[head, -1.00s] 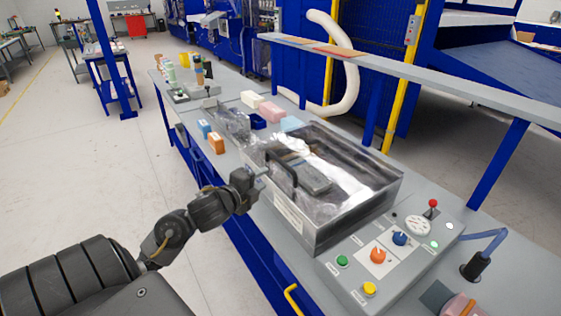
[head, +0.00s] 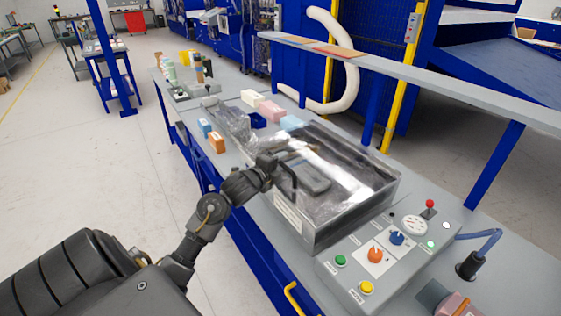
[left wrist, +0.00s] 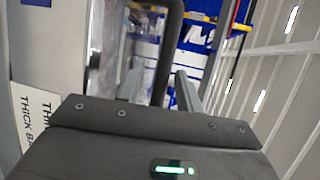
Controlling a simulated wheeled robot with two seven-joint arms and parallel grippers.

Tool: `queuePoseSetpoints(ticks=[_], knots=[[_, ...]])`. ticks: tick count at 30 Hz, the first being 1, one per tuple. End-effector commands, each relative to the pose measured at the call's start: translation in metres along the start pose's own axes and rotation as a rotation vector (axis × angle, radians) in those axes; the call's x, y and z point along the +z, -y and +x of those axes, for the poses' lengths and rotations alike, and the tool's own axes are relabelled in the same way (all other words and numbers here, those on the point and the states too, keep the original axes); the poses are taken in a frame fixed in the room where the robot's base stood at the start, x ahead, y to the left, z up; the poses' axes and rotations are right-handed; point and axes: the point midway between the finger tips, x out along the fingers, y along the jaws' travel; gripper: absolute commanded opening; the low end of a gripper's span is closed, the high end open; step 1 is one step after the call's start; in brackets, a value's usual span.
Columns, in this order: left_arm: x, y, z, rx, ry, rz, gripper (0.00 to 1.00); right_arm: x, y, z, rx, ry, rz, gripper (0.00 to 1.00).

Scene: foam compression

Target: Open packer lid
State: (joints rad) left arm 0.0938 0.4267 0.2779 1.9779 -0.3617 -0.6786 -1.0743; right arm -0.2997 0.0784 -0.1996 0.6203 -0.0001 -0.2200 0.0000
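The packer (head: 345,222) is a grey metal box on the bench, with a clear, shiny lid (head: 335,165) that lies down over it. A dark bar handle (head: 287,180) stands on the lid's near left side. My left gripper (head: 272,164) is at the handle, and its fingertips are hard to make out in the head view. In the left wrist view, the two fingers of my left gripper (left wrist: 158,88) are apart, and the dark handle (left wrist: 170,45) runs between them. I cannot tell whether either finger touches it. My right gripper is not in view.
A control box (head: 385,255) with coloured buttons and a red-knobbed lever stands right of the packer. Small orange, blue, white and pink blocks (head: 270,110) lie on the bench behind it. A raised grey shelf (head: 440,95) runs along the back. Open floor lies left.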

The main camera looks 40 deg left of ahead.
Motion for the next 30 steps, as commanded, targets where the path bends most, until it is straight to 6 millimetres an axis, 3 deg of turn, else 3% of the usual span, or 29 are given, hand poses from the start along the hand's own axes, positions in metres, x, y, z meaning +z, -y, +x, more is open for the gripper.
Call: queuePoseSetpoints(ticks=[10, 18, 30], knots=[[-0.0003, 0.0000, 0.0036, 0.000, 0.000, 0.000, 0.34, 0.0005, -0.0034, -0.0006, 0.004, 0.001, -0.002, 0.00], [-0.0002, -0.0001, 0.0034, 0.000, 0.000, 0.000, 0.00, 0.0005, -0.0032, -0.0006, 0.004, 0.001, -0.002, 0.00], [-0.0046, 0.0051, 0.0086, -0.001, -0.007, 0.001, 0.00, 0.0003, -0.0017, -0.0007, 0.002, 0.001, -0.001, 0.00]])
